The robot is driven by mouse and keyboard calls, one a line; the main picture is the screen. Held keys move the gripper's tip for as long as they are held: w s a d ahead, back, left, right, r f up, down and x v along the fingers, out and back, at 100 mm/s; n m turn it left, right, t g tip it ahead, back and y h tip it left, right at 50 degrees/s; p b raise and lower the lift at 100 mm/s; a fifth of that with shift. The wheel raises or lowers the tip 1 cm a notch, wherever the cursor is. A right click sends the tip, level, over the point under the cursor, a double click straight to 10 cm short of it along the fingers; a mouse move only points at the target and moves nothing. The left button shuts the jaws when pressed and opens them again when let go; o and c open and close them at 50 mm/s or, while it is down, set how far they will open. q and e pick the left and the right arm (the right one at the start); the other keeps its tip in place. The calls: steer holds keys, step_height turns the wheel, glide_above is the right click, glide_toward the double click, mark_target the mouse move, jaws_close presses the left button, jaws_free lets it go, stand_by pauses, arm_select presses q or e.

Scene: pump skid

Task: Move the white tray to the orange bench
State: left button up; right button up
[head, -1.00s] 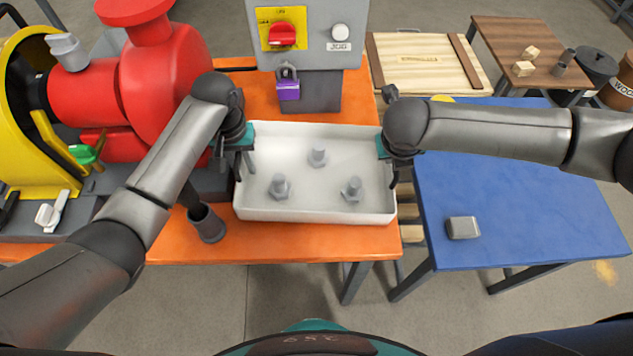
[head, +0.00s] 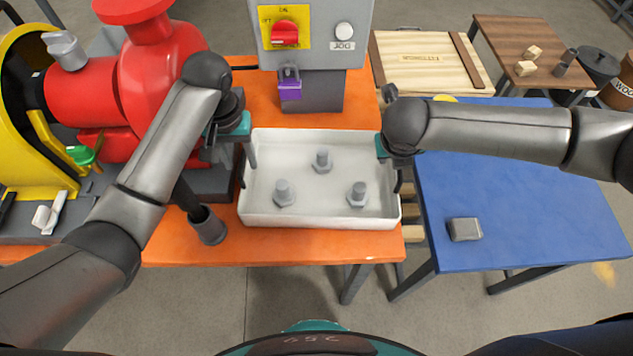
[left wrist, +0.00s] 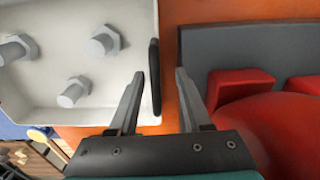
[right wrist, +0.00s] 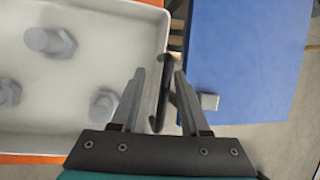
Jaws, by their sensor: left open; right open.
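The white tray (head: 320,222) rests on the orange bench (head: 290,244), in front of the grey switch box. Three grey bolts (head: 323,161) stand in it. My left gripper (head: 232,152) is open at the tray's left end. In the left wrist view the tray's dark handle (left wrist: 155,78) shows between the open fingers (left wrist: 160,82), nearer one of them. My right gripper (head: 392,160) is open at the tray's right end. In the right wrist view the other dark handle (right wrist: 162,92) shows between its open fingers (right wrist: 158,75). Neither gripper holds the tray.
A red pump (head: 150,75) stands left of the tray, and a dark cup (head: 208,226) near its front left corner. The grey switch box (head: 315,35) with a purple padlock (head: 290,85) is behind. A blue table (head: 530,200) with a grey block (head: 466,230) is at the right.

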arm_select(q)
step_height(320, 180, up, 4)
steer(key=shift+w+d+f, duration=0.1)
steer(key=shift+w+d, duration=0.05)
arm_select(e)
steer(key=shift+d+r, duration=0.1)
arm_select(q)
steer(key=shift+r, duration=0.3)
arm_select(e)
steer(key=shift+s+r, duration=0.1)
steer(key=shift+r, duration=0.1)
steer(key=v, duration=1.1)
steer(key=shift+s+r, duration=0.2)
steer(key=shift+r, duration=0.05)
steer(key=shift+s, duration=0.1)
